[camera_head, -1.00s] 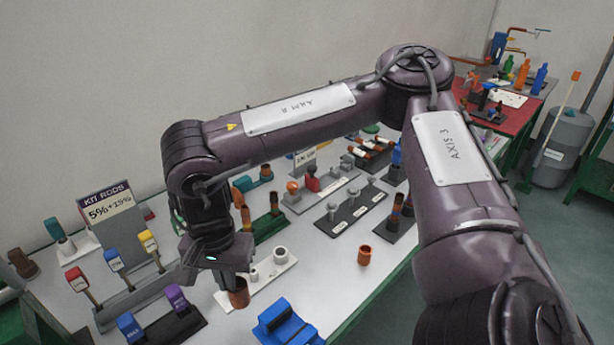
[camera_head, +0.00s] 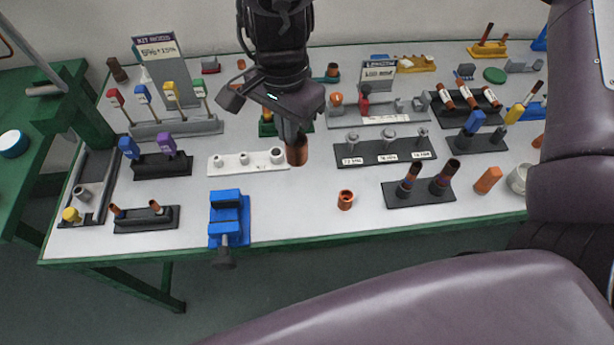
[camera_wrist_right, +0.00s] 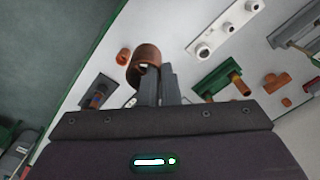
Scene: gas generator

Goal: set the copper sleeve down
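My right gripper (camera_head: 290,130) comes down from the top middle of the head view, shut on the copper sleeve (camera_head: 297,151). The sleeve is a short brown-copper tube, roughly upright, hanging below the fingers. It shows beside the right end of the white holder (camera_head: 228,167); its exact height over the table is hard to tell. In the right wrist view the sleeve (camera_wrist_right: 146,57) sits at the tips of the two grey fingers (camera_wrist_right: 160,85). How the fingers sit on its wall is partly hidden. My left gripper is not in view.
A small copper ring fitting (camera_head: 345,200) stands on the pale table (camera_head: 290,215), with bare surface around it. A blue vise (camera_head: 229,218) stands at the front edge. Dark stands with rods (camera_head: 420,192) and with grey posts (camera_head: 380,152) lie to the right.

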